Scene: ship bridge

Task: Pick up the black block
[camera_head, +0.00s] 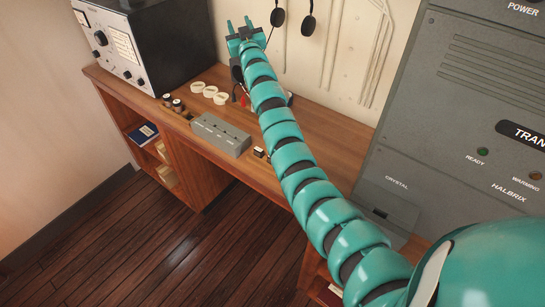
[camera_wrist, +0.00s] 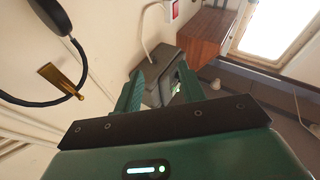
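My gripper (camera_head: 240,25) is at the end of my teal arm, raised at the back of the wooden desk near the wall. In the wrist view its two fingers (camera_wrist: 158,88) stand apart with nothing held between them. I cannot pick out the black block for certain. Small dark pieces sit on the desk's left part, among them a small dark piece (camera_head: 188,116) beside two round black-topped items (camera_head: 173,103). Another small dark piece with a pale part (camera_head: 260,153) lies right of the grey switch box. My arm hides part of the desk.
The wooden desk (camera_head: 335,140) carries a grey switch box (camera_head: 220,134), several white rings (camera_head: 209,92) and a black instrument (camera_head: 128,48). A large grey transmitter cabinet (camera_head: 480,110) stands at right. Black headphones (camera_head: 308,25) hang on the wall close to my gripper.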

